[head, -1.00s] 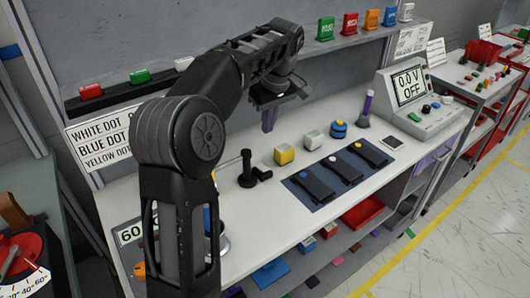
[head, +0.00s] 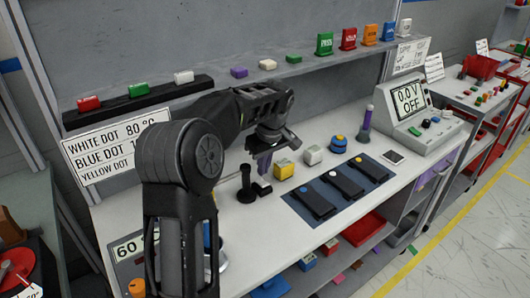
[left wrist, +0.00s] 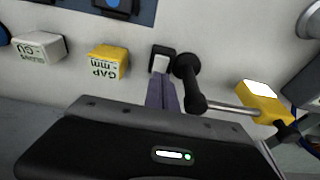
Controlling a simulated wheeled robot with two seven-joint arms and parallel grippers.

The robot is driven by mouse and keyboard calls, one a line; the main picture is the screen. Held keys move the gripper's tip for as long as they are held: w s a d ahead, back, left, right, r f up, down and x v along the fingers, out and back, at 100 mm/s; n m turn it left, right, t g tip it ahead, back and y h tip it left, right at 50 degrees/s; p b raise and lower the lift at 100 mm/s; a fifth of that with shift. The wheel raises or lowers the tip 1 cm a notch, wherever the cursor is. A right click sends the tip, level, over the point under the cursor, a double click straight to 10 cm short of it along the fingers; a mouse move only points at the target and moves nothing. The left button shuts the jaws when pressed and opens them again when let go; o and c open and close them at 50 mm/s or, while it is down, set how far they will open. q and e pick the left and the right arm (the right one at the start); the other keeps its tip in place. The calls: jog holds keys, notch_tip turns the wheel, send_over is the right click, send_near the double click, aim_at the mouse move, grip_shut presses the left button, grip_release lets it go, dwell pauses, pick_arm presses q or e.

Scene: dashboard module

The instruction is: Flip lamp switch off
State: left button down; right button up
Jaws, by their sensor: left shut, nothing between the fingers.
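No part is plainly labelled as the lamp switch. A small black block (left wrist: 162,58) with a white face stands just beyond my left fingertips in the left wrist view; in the head view it is the low black piece (head: 262,188) below the fingers. Beside it is a black post (head: 246,182) with a round base, also in the left wrist view (left wrist: 188,72). My left gripper (head: 264,168) has purple fingers, shut and empty, pointing down; they also show in the left wrist view (left wrist: 162,88). I cannot tell whether they touch the block. My right gripper is out of view.
A dark mat (head: 292,198) with black devices lies in front. A meter (head: 410,97) reads "0.0 V OFF". My left arm covers the bench's left part.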

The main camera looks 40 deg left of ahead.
aim_at(264, 184)
pick_arm(q)
jog(key=shift+s+d+f, duration=0.1)
jog(key=shift+d+f, duration=0.1)
jog(key=shift+f, duration=0.5)
jog(key=shift+d+f, duration=0.15)
jog(key=shift+f, duration=0.55)
jog(key=f+b, duration=0.1)
jog(key=b, duration=0.3)
jog(key=shift+d+f+y, duration=0.3)
jog(key=shift+f+y, duration=0.05)
jog(key=shift+y, duration=0.05)
jog(key=shift+r, duration=0.35)
jog(key=shift+s, duration=0.1)
jog(key=shift+a+r+p, duration=0.1)
jog(key=shift+a+p, duration=0.05)
jog(key=shift+p, duration=0.15)
jog(key=shift+w+a+r, duration=0.2)
jog(key=shift+w+a, duration=0.05)
jog(key=shift+a, duration=0.35)
